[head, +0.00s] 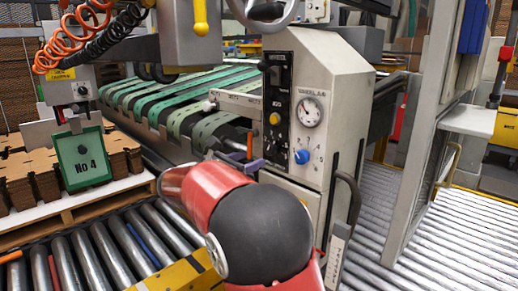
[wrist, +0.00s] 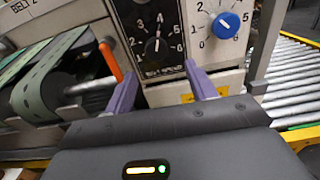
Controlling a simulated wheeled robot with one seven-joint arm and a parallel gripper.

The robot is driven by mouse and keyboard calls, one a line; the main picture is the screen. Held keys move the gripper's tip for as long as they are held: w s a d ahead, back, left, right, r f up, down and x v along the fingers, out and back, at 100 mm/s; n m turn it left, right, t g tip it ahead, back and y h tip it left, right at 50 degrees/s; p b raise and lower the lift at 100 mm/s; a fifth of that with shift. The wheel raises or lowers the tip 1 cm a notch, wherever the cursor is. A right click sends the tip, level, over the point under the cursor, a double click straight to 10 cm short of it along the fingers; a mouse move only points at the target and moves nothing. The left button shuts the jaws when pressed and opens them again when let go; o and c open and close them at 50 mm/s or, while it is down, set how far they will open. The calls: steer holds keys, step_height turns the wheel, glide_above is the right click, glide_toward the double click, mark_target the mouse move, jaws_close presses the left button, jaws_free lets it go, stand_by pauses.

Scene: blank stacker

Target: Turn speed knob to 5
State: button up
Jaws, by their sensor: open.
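The control panel carries a blue knob (wrist: 228,24) on a pale numbered dial; it also shows in the head view (head: 302,157). Left of it, a black panel holds a small black knob (wrist: 156,46) with white numbers around it. The lettering below the black knob is too blurred to read, so I cannot tell which knob is labelled speed. My gripper (wrist: 160,70) has its two purple fingers spread, with nothing between them. It is below the black knob and lower left of the blue one, apart from both. In the head view my arm hides part of the gripper.
An orange lever (wrist: 110,60) is just left of my left finger. A yellow knob (head: 274,118) and round gauge (head: 309,112) are higher on the machine. A dark handle (head: 349,200) sticks out at its right. Rollers (head: 375,220) lie beyond.

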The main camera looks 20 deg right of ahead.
mark_target(267, 152)
steer(key=x, duration=0.7)
steer(key=shift+w+d+r, duration=0.2)
steer(key=shift+w+d, duration=0.1)
steer(key=shift+w, duration=0.05)
steer(key=c, duration=1)
steer(key=shift+f, duration=0.1)
